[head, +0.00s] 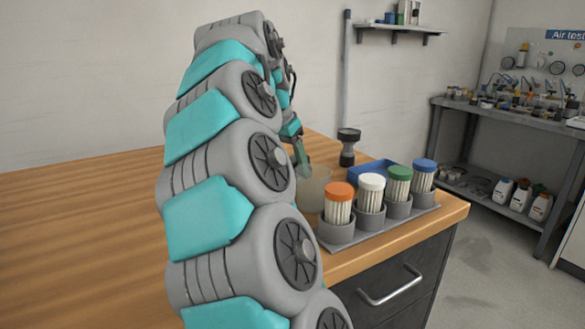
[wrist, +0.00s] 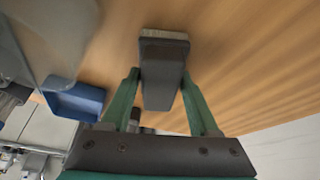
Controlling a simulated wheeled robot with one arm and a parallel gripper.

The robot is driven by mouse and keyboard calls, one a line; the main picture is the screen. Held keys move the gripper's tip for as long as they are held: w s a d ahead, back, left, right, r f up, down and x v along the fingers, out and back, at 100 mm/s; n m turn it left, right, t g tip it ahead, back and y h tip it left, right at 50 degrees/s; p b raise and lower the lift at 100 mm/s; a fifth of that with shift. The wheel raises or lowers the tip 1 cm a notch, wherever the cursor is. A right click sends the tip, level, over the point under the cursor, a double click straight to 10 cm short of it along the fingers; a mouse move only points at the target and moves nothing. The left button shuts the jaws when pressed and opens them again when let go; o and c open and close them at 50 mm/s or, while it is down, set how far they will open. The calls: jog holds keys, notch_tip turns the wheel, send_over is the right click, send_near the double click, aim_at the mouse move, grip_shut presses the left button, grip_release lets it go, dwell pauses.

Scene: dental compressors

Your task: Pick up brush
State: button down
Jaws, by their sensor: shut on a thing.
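The brush (wrist: 163,68) shows in the wrist view as a dark, tapered block with a pale bristle strip at its far end. My gripper (wrist: 160,78) is shut on it, with one green finger against each side. The brush lies over the wooden tabletop in the wrist view; I cannot tell whether it touches the wood. In the head view my gripper (head: 300,160) is partly hidden behind my arm, beside a translucent beige container (head: 314,184). I cannot make out the brush in the head view.
A grey rack (head: 337,233) holds several containers with orange, white, green and blue lids near the table's right edge. Behind stand a blue tray (head: 371,172) and a black object with a wide top (head: 348,147). The wooden table (head: 80,235) is clear at left.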

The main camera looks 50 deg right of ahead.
aim_at(292, 159)
jog(key=shift+r, duration=1.6)
jog(key=a, duration=0.6)
jog(key=s+a+b, duration=0.1)
jog(key=a, duration=0.5)
jog(key=a+b, duration=0.1)
jog(key=a, duration=0.5)
jog(key=shift+s, duration=0.3)
jog(key=c, duration=0.7)
grip_release()
jog(key=c, duration=0.6)
